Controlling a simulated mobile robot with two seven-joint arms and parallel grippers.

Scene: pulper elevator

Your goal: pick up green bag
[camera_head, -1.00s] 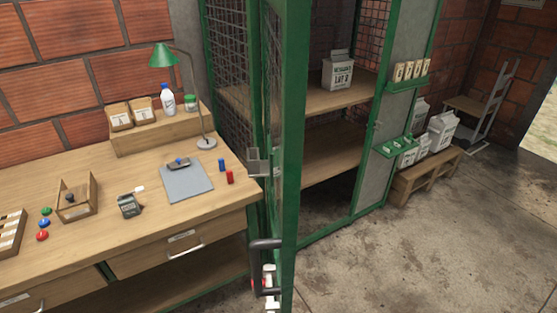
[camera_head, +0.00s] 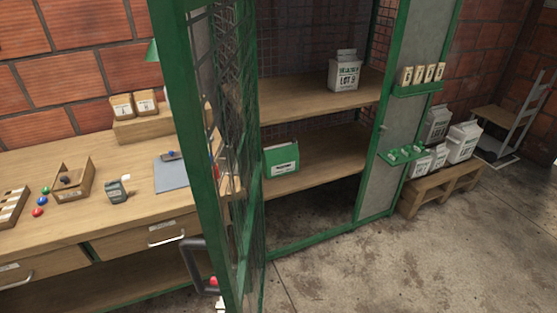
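A white carton-like bag with a green front (camera_head: 281,159) stands on the lower wooden shelf of the green-framed cage cabinet, near its left end. The open mesh door in front stands just left of it, and its front and top edge show clear. A white bag with dark green lettering (camera_head: 345,71) stands on the upper shelf. Neither of my grippers shows clearly. A small red and white part (camera_head: 220,303) shows by the door handle at the bottom edge; I cannot tell what it is.
The green mesh door (camera_head: 185,140) with a dark handle (camera_head: 196,268) stands open, close to me. A workbench (camera_head: 120,215) with small items is on the left. Several bags stand on a low wooden stand (camera_head: 430,190) on the right. The floor (camera_head: 400,265) in front is clear.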

